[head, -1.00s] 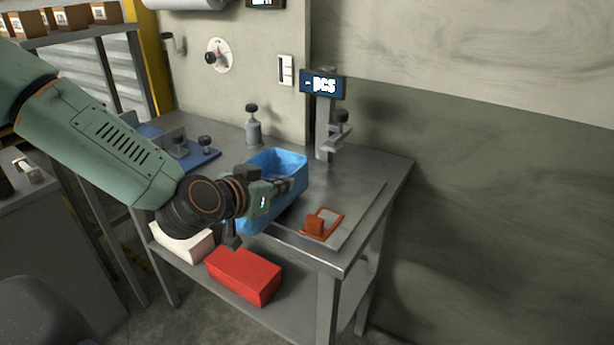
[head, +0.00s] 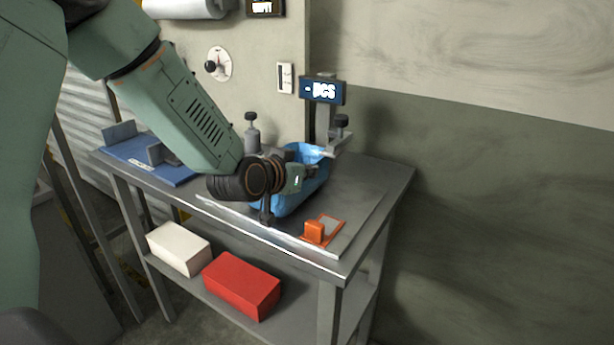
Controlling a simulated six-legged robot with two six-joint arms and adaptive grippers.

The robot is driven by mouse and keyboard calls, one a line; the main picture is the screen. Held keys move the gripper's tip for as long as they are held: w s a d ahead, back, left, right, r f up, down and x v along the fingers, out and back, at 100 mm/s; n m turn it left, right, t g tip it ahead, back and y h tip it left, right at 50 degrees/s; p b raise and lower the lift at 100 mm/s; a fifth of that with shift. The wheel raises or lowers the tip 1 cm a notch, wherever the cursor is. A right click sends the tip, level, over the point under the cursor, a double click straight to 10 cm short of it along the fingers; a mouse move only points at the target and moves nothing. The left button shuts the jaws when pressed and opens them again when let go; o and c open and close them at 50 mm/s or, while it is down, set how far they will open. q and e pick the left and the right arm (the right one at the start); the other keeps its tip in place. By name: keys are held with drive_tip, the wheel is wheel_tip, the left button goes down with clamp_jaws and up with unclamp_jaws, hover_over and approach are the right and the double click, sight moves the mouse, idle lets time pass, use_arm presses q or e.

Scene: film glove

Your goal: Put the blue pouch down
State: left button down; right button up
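The blue pouch (head: 300,196) is at the middle of the head view, over the front part of the grey metal workbench (head: 375,176). It looks like an open-topped, long blue shape. My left gripper (head: 308,173) reaches in from the left and appears shut on the pouch's near side. The fingertips are partly lost against the pouch, and my wrist covers its left end. The pouch's underside is at or just above the bench plate; I cannot tell if it touches. My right gripper is not in view.
An orange fixture (head: 314,232) sits at the bench's front right. A post with a display (head: 322,90) and a clamp stand behind the pouch. A blue plate (head: 155,165) lies at left. White (head: 178,248) and red (head: 241,285) boxes are on the lower shelf. The bench's right side is clear.

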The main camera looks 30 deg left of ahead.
use_arm(q)
drive_tip(key=shift+w+f, duration=0.35)
drive_tip(key=shift+f, duration=0.2)
drive_tip(key=shift+s, duration=0.3)
drive_tip(key=c, duration=2)
unclamp_jaws()
drive_tip(key=o, duration=0.5)
drive_tip(key=shift+w+f, duration=0.15)
drive_tip(key=shift+w, duration=0.1)
drive_tip(key=shift+s, duration=0.15)
drive_tip(key=shift+r, duration=0.25)
